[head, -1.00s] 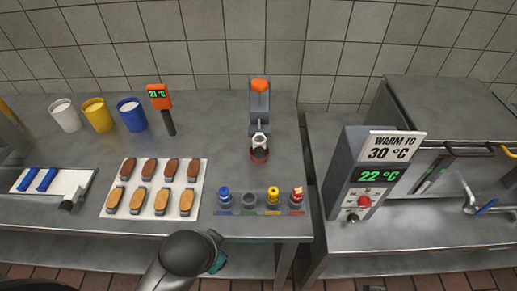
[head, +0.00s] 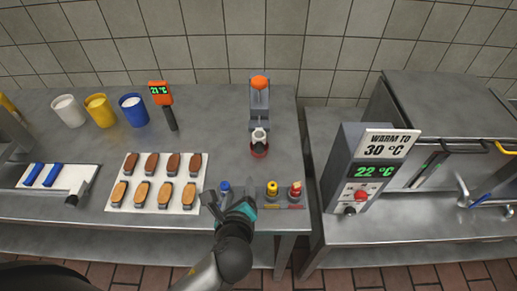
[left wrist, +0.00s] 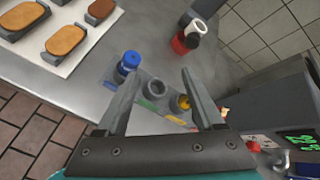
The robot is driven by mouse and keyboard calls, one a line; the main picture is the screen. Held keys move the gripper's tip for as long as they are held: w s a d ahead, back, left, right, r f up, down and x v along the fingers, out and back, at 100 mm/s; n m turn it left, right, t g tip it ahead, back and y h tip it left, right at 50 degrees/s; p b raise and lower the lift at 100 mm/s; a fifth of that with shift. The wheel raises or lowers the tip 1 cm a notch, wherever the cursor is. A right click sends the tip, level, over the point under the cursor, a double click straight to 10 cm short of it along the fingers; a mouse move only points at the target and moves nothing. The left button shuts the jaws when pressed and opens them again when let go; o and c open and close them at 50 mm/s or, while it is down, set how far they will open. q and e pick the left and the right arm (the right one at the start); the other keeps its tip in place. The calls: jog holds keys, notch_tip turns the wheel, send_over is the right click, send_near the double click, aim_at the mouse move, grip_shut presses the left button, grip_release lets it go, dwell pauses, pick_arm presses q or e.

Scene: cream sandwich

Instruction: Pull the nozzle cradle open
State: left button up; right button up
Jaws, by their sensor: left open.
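My left gripper (head: 230,200) is open and empty, over the front of the left counter by a row of small holders. It also shows in the left wrist view (left wrist: 162,80), its two fingers apart. The row has a blue-topped piece (head: 224,188), a yellow one (head: 272,189) and a red one (head: 295,191). An empty grey ring holder (left wrist: 154,93) shows between the fingers in the left wrist view; my gripper hides it in the head view. Behind stands a grey device with an orange knob (head: 260,83) and a white-and-red cup-like part (head: 259,142). I cannot tell which part is the nozzle cradle.
A white tray (head: 204,163) of brown and tan biscuits lies left of the gripper. A warming unit (head: 352,165) reading 22 °C stands right, across a gap.

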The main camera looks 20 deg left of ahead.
pick_arm(q)
notch_tip(320, 180, up, 2)
jog(key=w+d+m+t, duration=0.2)
jog(key=d+m, duration=0.1)
jog(key=m, duration=0.3)
jog(key=h+b, duration=0.1)
jog(key=b, duration=0.1)
send_near(259, 150)
jog(key=x, duration=0.9)
jog(key=shift+f, duration=0.1)
pick_arm(e)
jog(key=s+d+f, duration=0.1)
jog(key=s+f, duration=0.4)
jog(key=s, duration=0.1)
pick_arm(q)
grip_shut()
